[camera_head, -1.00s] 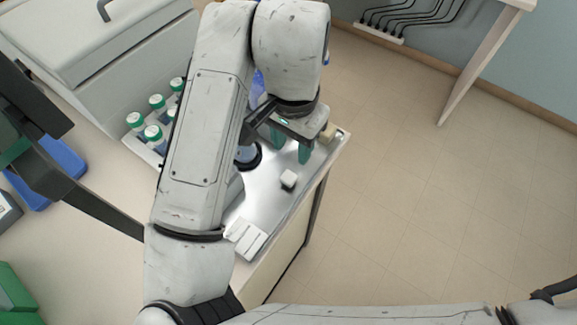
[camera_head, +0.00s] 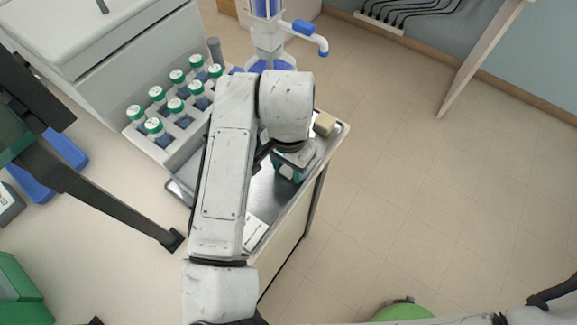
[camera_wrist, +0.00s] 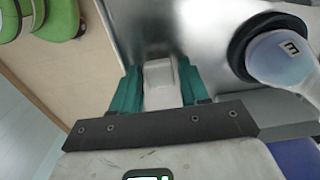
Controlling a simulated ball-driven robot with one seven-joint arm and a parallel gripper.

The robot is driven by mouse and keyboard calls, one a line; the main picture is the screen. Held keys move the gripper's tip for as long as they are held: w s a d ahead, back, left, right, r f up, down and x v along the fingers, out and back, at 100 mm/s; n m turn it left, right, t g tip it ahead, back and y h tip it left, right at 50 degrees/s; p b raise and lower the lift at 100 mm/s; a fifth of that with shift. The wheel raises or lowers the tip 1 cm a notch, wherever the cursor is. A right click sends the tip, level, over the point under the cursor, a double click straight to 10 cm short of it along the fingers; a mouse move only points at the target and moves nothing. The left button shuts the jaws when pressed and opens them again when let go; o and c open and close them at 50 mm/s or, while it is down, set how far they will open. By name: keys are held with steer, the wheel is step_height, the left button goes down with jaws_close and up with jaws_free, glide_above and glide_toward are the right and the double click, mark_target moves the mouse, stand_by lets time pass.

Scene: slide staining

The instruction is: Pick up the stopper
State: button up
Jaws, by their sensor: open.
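A small pale block that looks like the stopper (camera_wrist: 160,72) shows in the wrist view, between the two teal fingers of my gripper (camera_wrist: 158,88). The fingers stand open on either side of it; I cannot tell whether either one touches it. In the head view my gripper (camera_head: 289,169) is low over the metal tray top (camera_head: 262,192), and my gripper and arm hide the block there.
A clear vessel marked E (camera_wrist: 285,58) stands in a black ring close to the right of my gripper. A tan block (camera_head: 325,123) lies behind it. A rack of green-capped bottles (camera_head: 148,141) stands left. Open floor lies right.

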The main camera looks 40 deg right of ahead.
steer(key=c, duration=0.8)
steer(key=shift+r, duration=0.1)
